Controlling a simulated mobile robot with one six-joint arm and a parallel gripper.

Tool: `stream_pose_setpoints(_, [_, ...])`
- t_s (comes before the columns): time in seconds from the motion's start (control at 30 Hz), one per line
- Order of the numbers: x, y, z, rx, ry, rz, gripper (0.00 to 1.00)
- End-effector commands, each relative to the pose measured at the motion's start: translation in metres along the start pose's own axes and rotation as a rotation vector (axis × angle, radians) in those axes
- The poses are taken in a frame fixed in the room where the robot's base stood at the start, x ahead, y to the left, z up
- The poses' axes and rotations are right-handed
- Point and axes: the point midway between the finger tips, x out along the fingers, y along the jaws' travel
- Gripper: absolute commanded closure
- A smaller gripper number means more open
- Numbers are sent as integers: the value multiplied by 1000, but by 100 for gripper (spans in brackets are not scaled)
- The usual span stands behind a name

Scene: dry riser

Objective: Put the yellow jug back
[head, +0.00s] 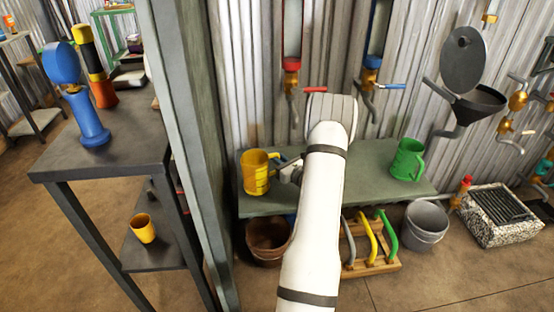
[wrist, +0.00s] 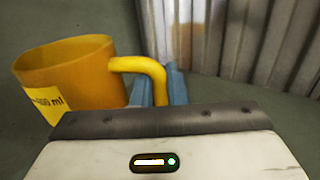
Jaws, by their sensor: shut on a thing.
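The yellow jug (head: 254,172) stands upright at the left end of the green bench (head: 340,187), or just above it; I cannot tell if it touches. My gripper (head: 284,168) is at the jug's right side, partly hidden by my white arm. The lower jug is hidden by the gripper body.
A green jug (head: 407,160) stands at the bench's right end. Taps with red (head: 291,64) and blue (head: 371,62) parts hang on the corrugated wall above. A grey post (head: 185,140) rises left of the bench. Buckets (head: 426,224) and a rack of coloured handles (head: 372,245) are below.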

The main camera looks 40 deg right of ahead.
Motion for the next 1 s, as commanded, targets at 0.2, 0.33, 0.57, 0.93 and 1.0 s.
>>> stream_pose_setpoints(0.2, [0,0,-5,0,0,1,100])
stream_pose_setpoints(0.33, [0,1,-3,0,1,1,77])
stream_pose_setpoints(0.57, [0,1,-3,0,1,1,66])
stream_pose_setpoints(0.93, [-20,0,2,1,3,-2,66])
stream_pose_setpoints(1.0, [-35,0,2,3,2,-1,66])
